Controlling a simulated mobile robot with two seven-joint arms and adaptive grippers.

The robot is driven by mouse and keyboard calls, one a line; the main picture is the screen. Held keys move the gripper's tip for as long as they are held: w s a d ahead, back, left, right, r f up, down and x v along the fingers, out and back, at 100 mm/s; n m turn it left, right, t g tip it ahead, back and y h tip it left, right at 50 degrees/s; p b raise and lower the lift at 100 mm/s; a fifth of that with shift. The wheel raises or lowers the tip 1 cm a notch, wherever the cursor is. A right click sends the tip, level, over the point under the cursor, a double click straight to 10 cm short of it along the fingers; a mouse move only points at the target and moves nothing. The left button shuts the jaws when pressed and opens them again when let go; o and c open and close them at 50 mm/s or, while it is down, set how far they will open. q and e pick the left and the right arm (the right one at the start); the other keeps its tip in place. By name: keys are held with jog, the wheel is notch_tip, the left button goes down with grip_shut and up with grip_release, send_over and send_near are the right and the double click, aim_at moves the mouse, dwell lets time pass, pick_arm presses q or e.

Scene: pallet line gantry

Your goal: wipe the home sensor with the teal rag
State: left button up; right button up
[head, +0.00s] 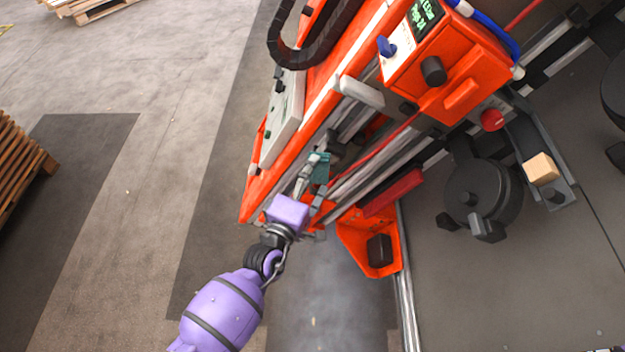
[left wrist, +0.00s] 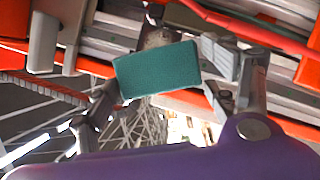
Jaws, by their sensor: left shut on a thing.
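The teal rag (head: 321,168) is a small folded block at the gantry's rail. It also shows in the left wrist view (left wrist: 157,70), between the fingers. My left gripper (head: 314,176) is shut on it, beside the metal rails of the orange gantry. The wrist view shows a pale metal part (left wrist: 155,38) just behind the rag, partly covered by it. I cannot tell whether this is the home sensor, or whether the rag touches it. My right gripper is not in view.
The orange gantry beam (head: 255,190) carries a control box (head: 445,75) with a knob, and a black cable chain (head: 300,60). A red cable runs along the rails. An orange bracket (head: 355,250) stands just right of my gripper. Wooden pallets (head: 18,165) lie at left; the floor between is clear.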

aim_at(325, 174)
pick_arm(q)
jog(key=shift+w, duration=0.95)
dwell(0.6)
jog(key=shift+s+d, duration=0.1)
jog(key=shift+d, duration=2.95)
jog(key=shift+w+a+r+p, duration=0.1)
jog(key=shift+w+a+p, duration=0.05)
jog(key=shift+a, duration=0.7)
jog(key=shift+w+a+p, duration=0.1)
jog(key=shift+a+p, duration=0.05)
jog(key=shift+a, duration=2.15)
jog(key=shift+s, duration=0.1)
